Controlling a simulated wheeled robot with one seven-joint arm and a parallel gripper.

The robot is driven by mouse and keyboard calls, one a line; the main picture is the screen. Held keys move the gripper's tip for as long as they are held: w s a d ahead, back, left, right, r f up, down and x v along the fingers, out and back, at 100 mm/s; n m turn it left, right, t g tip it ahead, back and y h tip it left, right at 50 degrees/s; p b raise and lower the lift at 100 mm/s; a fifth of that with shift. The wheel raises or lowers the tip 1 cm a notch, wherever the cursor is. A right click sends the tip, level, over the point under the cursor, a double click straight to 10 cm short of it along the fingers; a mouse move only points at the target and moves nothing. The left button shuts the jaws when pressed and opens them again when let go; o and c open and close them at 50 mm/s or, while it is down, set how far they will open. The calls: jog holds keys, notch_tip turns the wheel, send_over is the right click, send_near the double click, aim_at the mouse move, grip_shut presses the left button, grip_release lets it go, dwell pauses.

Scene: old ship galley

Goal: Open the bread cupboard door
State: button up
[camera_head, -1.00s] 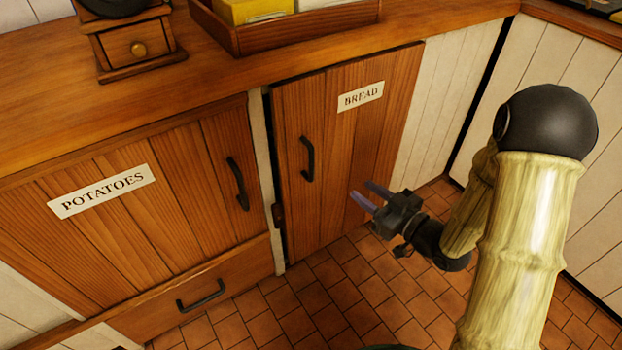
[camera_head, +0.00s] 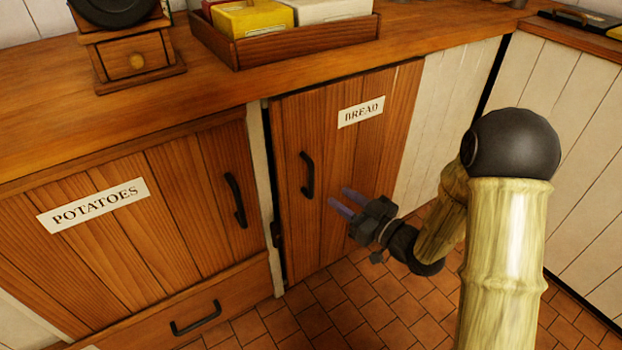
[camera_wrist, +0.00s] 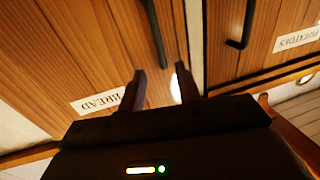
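The bread cupboard door (camera_head: 345,150) is a brown plank door with a white BREAD label (camera_head: 361,112). It stands in its frame and looks shut, with a dark gap along its left edge. Its black upright handle (camera_head: 307,175) is near that left edge. My gripper (camera_head: 344,201) is open and empty, in front of the door, a little right of the handle and lower. In the wrist view the handle (camera_wrist: 155,32) lies beyond the two spread fingers (camera_wrist: 160,88), and the BREAD label (camera_wrist: 97,101) shows upside down at left. The fingers do not seem to touch the handle.
The potatoes cupboard (camera_head: 150,205) with its own black handle (camera_head: 235,200) is at left, above a drawer (camera_head: 196,318). A wooden tray of boxes (camera_head: 300,50) and a small grinder (camera_head: 135,60) stand on the counter. The tiled floor below is clear.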

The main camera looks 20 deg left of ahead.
jog(key=b, duration=0.3)
send_over(311, 196)
jog(key=shift+w+a, duration=0.15)
jog(key=shift+w, duration=0.25)
grip_shut()
